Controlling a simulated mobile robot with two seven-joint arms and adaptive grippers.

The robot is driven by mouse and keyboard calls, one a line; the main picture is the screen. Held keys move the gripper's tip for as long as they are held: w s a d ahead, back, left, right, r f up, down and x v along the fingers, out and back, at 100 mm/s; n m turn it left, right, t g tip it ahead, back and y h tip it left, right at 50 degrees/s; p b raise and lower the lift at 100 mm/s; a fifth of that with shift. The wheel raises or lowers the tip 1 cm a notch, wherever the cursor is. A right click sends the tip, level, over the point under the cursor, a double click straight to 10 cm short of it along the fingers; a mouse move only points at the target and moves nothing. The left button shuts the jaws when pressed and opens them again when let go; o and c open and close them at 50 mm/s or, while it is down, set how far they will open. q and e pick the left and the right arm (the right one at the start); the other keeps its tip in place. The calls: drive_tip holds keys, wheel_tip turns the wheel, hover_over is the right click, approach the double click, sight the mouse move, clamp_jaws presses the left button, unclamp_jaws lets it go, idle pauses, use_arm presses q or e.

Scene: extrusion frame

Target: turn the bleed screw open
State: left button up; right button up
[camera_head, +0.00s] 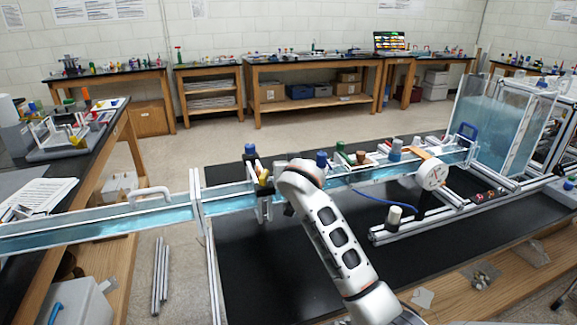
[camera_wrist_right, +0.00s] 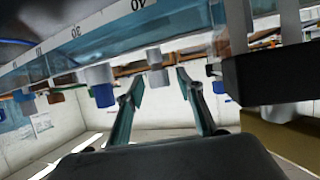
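In the right wrist view, which is rolled so the scale numbers read upside down, a small grey stepped knob (camera_wrist_right: 155,68) sits on the edge of the clear water channel (camera_wrist_right: 100,50). It may be the bleed screw; no label confirms this. My right gripper (camera_wrist_right: 160,78) is open, its two fingers apart, with the knob in line with the gap between the tips. I cannot tell whether the knob is between the tips or beyond them. In the head view my white right arm crosses the channel (camera_head: 95,229) and hides its gripper. My left gripper is not in view.
Along the channel stand a blue-capped part (camera_head: 250,150), a blue knob (camera_head: 321,159), a brown funnel (camera_head: 360,157) and a blue-grey cylinder (camera_head: 396,152). A round white gauge (camera_head: 431,175) and a clear tank (camera_head: 490,120) are at right. The black bench top (camera_head: 260,270) is clear left of my arm.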

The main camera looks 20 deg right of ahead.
drive_tip(key=shift+w+f, duration=0.1)
drive_tip(key=shift+w, duration=0.15)
clamp_jaws()
